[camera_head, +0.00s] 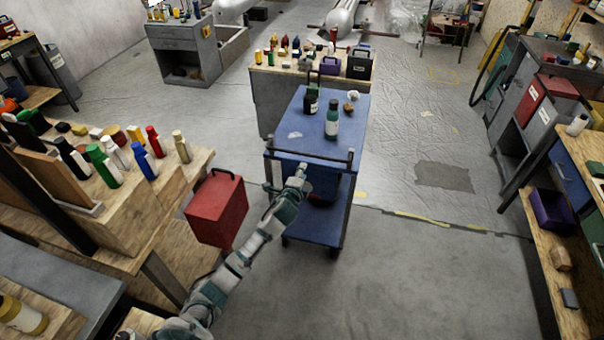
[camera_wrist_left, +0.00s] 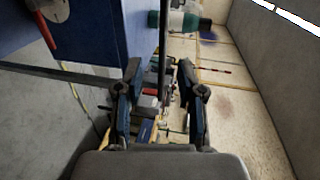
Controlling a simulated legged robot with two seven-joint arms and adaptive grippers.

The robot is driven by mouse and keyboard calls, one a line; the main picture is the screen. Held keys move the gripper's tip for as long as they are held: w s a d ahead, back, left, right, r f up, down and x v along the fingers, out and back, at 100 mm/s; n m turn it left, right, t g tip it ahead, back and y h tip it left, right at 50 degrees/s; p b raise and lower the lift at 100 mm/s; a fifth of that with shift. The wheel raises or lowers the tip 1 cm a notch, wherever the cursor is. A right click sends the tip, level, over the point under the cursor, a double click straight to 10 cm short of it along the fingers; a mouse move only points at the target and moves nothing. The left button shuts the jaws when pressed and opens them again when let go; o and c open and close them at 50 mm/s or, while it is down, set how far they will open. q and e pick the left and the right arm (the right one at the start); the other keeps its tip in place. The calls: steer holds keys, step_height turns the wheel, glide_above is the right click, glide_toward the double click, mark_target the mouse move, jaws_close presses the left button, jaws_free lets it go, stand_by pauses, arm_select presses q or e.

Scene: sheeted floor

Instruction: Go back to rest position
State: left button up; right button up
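My left gripper (camera_head: 303,172) is at the near end of the blue cart (camera_head: 350,115), beside its dark handle bar (camera_head: 325,164). In the left wrist view the two fingers (camera_wrist_left: 161,95) stand apart. A dark bar (camera_wrist_left: 163,45), apparently the cart handle, runs into the gap between them, and I see no finger clearly closed on it. My left arm reaches up from the bottom of the head view. My right gripper is not in view.
The cart carries a teal bottle (camera_head: 332,118) and a dark bottle (camera_head: 311,100). A red case (camera_head: 217,208) is left of my arm, near a wooden workbench (camera_head: 130,215) with several bottles. A right bench holds a purple bin (camera_head: 553,208). Floor right of the cart is open.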

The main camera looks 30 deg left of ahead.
arm_select(q)
steer(key=shift+a, duration=0.25)
steer(key=shift+d+f, duration=0.1)
steer(key=shift+f, duration=0.05)
steer(key=s+d+f+n+g+h, duration=0.1)
steer(key=s+d+f+n+g, duration=0.1)
steer(key=s+f, duration=0.65)
steer(key=s+d+f+n+g, duration=0.2)
steer(key=s+f+g, duration=0.15)
steer(key=f, duration=1.05)
steer(key=s+d+f+n+g+h, duration=0.1)
steer(key=s+d+f+n, duration=0.1)
steer(key=s+f, duration=0.7)
steer(key=s+d+f+n+g, duration=0.2)
steer(key=s+f, duration=0.5)
steer(key=s, duration=0.4)
steer(key=s+d+f+n+g+h, duration=0.1)
steer(key=s+d+f+n+g, duration=0.1)
steer(key=s+f, duration=0.5)
steer(key=s+d+f+n+g, duration=0.3)
steer(key=s+d+f, duration=0.2)
steer(key=s, duration=1.1)
step_height(320, 180, down, 3)
steer(key=shift+r+h, duration=0.2)
steer(key=shift+h, duration=0.2)
steer(key=shift+c, duration=0.2)
